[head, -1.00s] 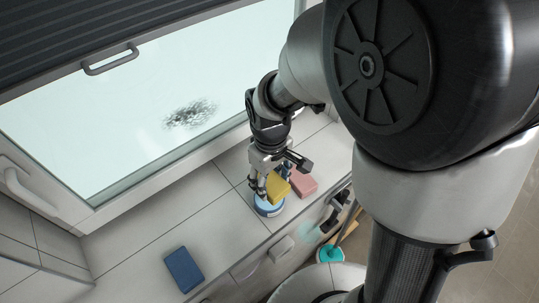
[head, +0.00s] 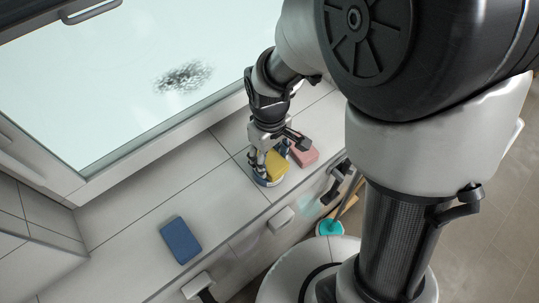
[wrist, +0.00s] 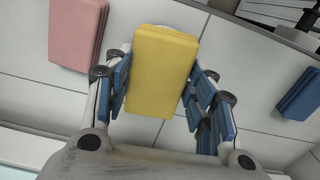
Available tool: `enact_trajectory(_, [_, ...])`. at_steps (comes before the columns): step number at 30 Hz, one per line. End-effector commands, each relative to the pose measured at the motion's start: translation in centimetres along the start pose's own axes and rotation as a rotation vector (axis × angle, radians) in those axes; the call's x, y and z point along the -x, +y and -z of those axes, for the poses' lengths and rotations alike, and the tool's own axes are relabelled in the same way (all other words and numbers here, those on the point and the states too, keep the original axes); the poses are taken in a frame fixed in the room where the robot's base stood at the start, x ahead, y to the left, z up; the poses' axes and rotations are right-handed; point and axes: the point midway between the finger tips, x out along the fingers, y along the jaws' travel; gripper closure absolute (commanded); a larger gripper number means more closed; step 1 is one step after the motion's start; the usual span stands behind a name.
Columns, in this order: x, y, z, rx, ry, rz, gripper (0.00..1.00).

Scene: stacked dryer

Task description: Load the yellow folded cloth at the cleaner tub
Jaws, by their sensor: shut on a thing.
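The yellow folded cloth (head: 277,166) is held in my gripper (head: 267,158), above the counter. In the wrist view the cloth (wrist: 163,70) lies between the blue-padded fingers (wrist: 160,95), which are shut on it.
A pink folded cloth (head: 304,154) lies right of the tub. A blue folded cloth (head: 181,240) lies farther left on the tiled counter (head: 135,215). A large window pane (head: 120,80) with a dark smudge (head: 184,77) rises behind. Counter between tub and blue cloth is clear.

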Motion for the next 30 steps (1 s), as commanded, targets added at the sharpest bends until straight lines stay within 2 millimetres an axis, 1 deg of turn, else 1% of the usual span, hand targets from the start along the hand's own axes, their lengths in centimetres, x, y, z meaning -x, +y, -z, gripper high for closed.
enact_trajectory(9, [-0.04, 0.0, 0.0, 0.0, 0.0, 0.0, 0.68])
enact_trajectory(30, [-0.89, 0.0, -0.01, 0.0, 0.0, 0.0, 0.68])
